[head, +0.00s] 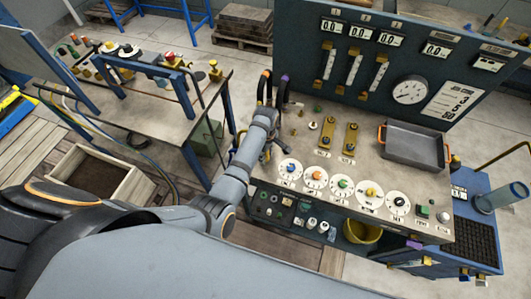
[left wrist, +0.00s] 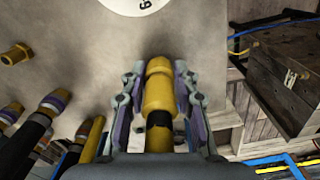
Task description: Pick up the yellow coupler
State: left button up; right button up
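The yellow coupler (left wrist: 159,92) is in the middle of the left wrist view, with a dark band across its lower part. My left gripper (left wrist: 160,74) has one finger on each side of it, close to its sides. I cannot tell whether the fingers press on it or leave a narrow gap. In the head view my left gripper (head: 267,150) is at the left end of the grey bench, mostly hidden by my own forearm. I cannot make out the coupler there. My right gripper is not in view.
Dark hose ends with coloured bands (left wrist: 50,104) stand close left of the gripper. A loose brass fitting (left wrist: 16,54) lies beyond them. The gauge panel (head: 410,60) rises behind the bench. A grey tray (head: 415,145) stands right. A dark wooden box (left wrist: 285,90) is beyond the bench edge.

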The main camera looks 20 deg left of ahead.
pick_arm(q)
grip_shut()
jog(key=shift+w+r, duration=0.1)
jog(key=shift+r, duration=0.15)
notch_tip(320, 180, up, 2)
jog(key=shift+r, duration=0.25)
jog(key=s+a+r+p, duration=0.1)
jog(key=s+a+r, duration=0.8)
jog(key=a+r, duration=0.1)
jog(key=shift+a, duration=0.45)
